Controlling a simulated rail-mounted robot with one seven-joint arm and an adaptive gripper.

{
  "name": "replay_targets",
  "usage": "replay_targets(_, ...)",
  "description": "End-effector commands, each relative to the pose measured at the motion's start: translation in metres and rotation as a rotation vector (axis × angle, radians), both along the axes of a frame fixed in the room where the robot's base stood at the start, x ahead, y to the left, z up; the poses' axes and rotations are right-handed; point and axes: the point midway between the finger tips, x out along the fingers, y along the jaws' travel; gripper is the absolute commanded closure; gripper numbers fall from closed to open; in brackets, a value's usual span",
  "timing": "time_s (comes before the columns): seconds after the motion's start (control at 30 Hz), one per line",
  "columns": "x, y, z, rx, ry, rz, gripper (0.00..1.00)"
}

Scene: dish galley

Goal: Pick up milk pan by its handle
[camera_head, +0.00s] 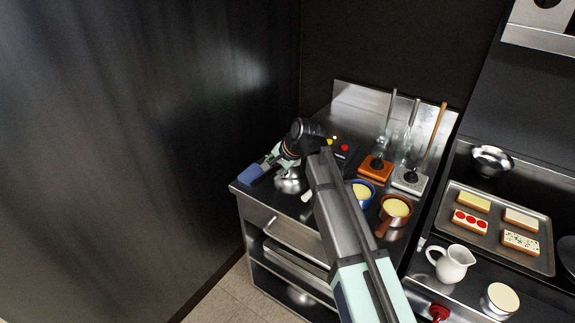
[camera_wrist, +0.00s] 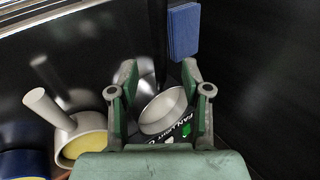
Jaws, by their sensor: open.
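A small shiny metal pan (camera_head: 290,182) stands at the left end of the steel counter. My gripper (camera_wrist: 160,75) is open and empty. In the head view my gripper (camera_head: 274,160) is over the counter's left end, partly hidden by my wrist.
A light-handled pan with yellow content (camera_wrist: 80,135) is left in the wrist view. A blue pan (camera_head: 374,184) and a brown pan (camera_head: 383,224) stand to the right. A blue block (camera_head: 250,174) lies left of the metal pan. Upright tools on stands (camera_head: 376,168) are behind.

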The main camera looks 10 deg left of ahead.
Motion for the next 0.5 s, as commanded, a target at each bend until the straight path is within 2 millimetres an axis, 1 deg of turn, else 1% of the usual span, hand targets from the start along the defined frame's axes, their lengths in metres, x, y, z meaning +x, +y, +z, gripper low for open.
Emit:
replay_targets(0.27,0.003,0.007,-0.01,-0.001,0.001,0.001,0.52)
replay_targets(0.5,0.009,0.022,-0.033,-0.001,0.001,0.001,0.52)
